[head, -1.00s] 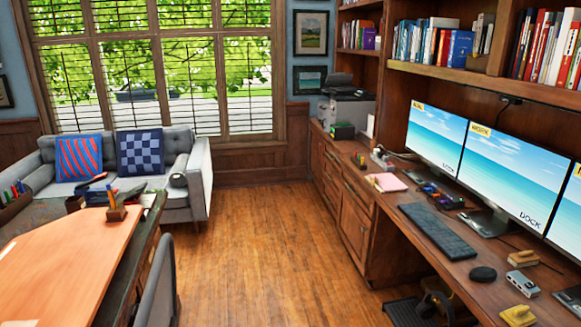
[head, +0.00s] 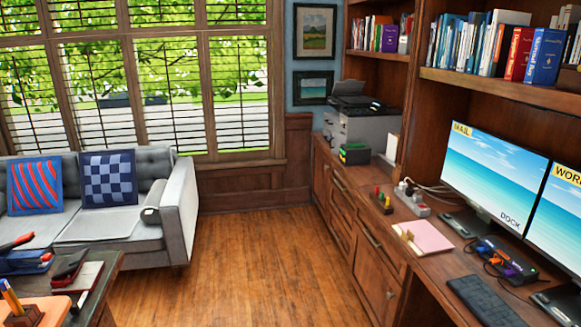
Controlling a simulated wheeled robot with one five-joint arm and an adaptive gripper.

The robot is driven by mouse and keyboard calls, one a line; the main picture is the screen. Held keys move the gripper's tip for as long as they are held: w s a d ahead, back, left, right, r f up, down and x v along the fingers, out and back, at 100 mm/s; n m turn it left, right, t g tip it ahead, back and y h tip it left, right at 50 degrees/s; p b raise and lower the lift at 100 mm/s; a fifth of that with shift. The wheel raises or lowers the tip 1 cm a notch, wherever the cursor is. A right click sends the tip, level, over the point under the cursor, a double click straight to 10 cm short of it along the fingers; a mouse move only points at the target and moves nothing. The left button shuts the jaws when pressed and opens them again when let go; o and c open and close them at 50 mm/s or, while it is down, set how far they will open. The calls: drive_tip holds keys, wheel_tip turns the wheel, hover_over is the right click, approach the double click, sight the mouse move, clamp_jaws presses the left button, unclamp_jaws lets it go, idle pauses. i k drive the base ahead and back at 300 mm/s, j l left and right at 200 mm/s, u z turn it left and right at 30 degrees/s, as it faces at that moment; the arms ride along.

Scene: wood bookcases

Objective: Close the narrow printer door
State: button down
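The printer (head: 358,128) stands on the far end of the long wooden counter, in the corner by the window. Below it is a narrow wooden cabinet door (head: 321,172), seen at a steep angle. I cannot tell whether this door is fully shut or slightly ajar. Drawers and a wider door (head: 377,275) lie nearer along the same cabinet front. My gripper is not in the head view.
Wood floor (head: 265,255) is clear between the grey sofa (head: 170,215) and the cabinets. A desk (head: 100,290) with books and pens fills the lower left. Monitors (head: 490,175), a power strip (head: 411,198) and a pink notebook (head: 424,238) are on the counter.

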sight(338, 139)
drive_tip(key=i, duration=1.75)
drive_tip(key=i+u, duration=0.15)
drive_tip(key=i, duration=0.45)
drive_tip(key=i+l+u, duration=0.2)
drive_tip(key=i, duration=0.35)
drive_tip(key=i+l+u, duration=0.15)
drive_tip(key=i, duration=0.4)
drive_tip(key=i+l+u, duration=0.4)
drive_tip(key=i, duration=0.15)
